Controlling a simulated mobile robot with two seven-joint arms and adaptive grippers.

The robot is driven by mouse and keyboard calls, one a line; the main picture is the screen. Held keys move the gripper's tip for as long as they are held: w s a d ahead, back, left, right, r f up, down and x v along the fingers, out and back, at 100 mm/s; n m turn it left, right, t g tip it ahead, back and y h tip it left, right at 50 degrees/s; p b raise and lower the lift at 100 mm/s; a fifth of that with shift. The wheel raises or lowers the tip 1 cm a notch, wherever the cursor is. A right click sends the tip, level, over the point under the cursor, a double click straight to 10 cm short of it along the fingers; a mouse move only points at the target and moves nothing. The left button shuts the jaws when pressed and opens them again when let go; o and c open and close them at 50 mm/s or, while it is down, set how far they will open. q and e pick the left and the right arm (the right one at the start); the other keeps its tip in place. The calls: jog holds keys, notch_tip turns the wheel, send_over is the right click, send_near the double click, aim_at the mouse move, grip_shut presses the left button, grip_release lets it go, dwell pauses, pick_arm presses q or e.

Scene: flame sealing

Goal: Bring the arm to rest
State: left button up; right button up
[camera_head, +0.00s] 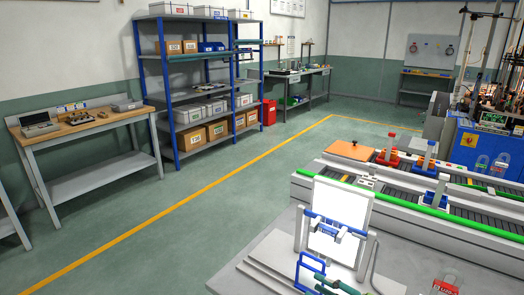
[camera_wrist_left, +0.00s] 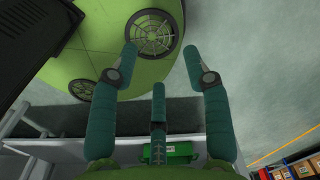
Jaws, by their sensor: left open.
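My left gripper (camera_wrist_left: 162,52) shows in the left wrist view. Its two teal outer fingers are spread apart, with a shorter third finger between them lower down. Nothing is held between the fingers.
In the head view, a white panel (camera_head: 338,212) stands in a frame on the grey bench (camera_head: 270,262). A conveyor with a green rail (camera_head: 420,209) runs behind it. A blue-framed shelf (camera_head: 190,100) and wooden table (camera_head: 95,125) stand left. Floor between is clear.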

notch_tip(320, 180, down, 7)
jog(key=a+m+t+h, duration=0.1)
jog(key=a+m+h, duration=0.1)
jog(key=m+h, duration=0.25)
jog(key=s+d+f+m+g+h, duration=0.2)
jog(key=s+d+f+g+h, duration=0.15)
jog(key=s, duration=0.35)
jog(key=s+d+f+m+g+h, duration=0.2)
jog(key=s+f+g, duration=0.1)
jog(key=s+f, duration=0.3)
jog(key=s+d+f+m+g+h, duration=0.1)
jog(key=s+d+f+g+h, duration=0.25)
jog(key=s, duration=0.35)
notch_tip(320, 180, down, 23)
jog(key=s, duration=0.3)
pick_arm(q)
jog(key=shift+t, duration=0.3)
jog(key=w, duration=0.5)
jog(key=shift+d, duration=0.15)
pick_arm(e)
jog(key=s+d+f+g, duration=0.1)
jog(key=s+d+f, duration=0.1)
jog(key=s+f, duration=1.1)
jog(key=shift+s+d+f+g, duration=0.25)
jog(key=shift+s+d+g, duration=0.1)
jog(key=shift+s, duration=0.75)
